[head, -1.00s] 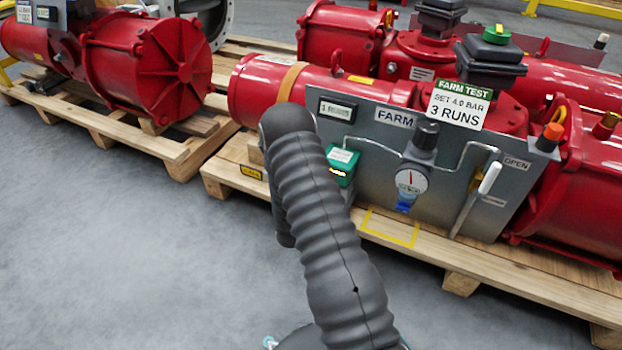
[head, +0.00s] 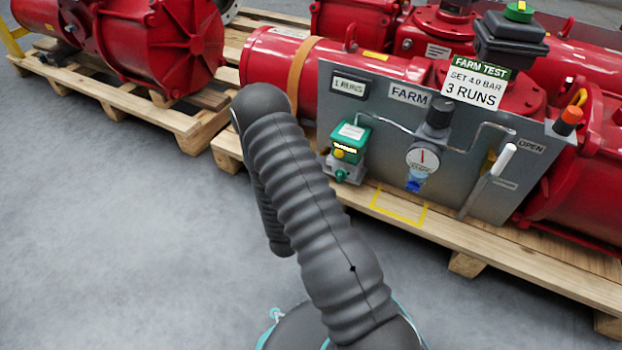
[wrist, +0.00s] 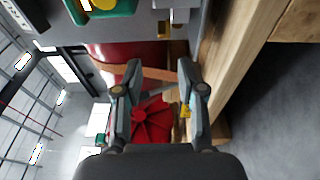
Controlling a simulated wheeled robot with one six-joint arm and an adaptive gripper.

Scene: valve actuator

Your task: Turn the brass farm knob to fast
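The grey FARM panel (head: 400,150) stands on the pallet in the head view. A green box (head: 350,135) with a yellow round part (head: 340,154) is at its left end, above a grey block with a green round part. The green box also shows at the top of the wrist view (wrist: 122,8). Beside it there is a small brass-coloured piece (wrist: 165,30); I cannot tell if it is the farm knob. No fast mark is readable. My gripper (wrist: 160,72) is open and empty, apart from these parts. In the head view my arm hides it.
A gauge (head: 423,158), a black knob (head: 439,112) and a white-handled lever (head: 490,180) are on the panel, with thin pipes. A FARM TEST sign (head: 473,85) reads "SET 4.0 BAR, 3 RUNS". Red actuators lie behind and left on pallets (head: 500,255). The grey floor is clear at left.

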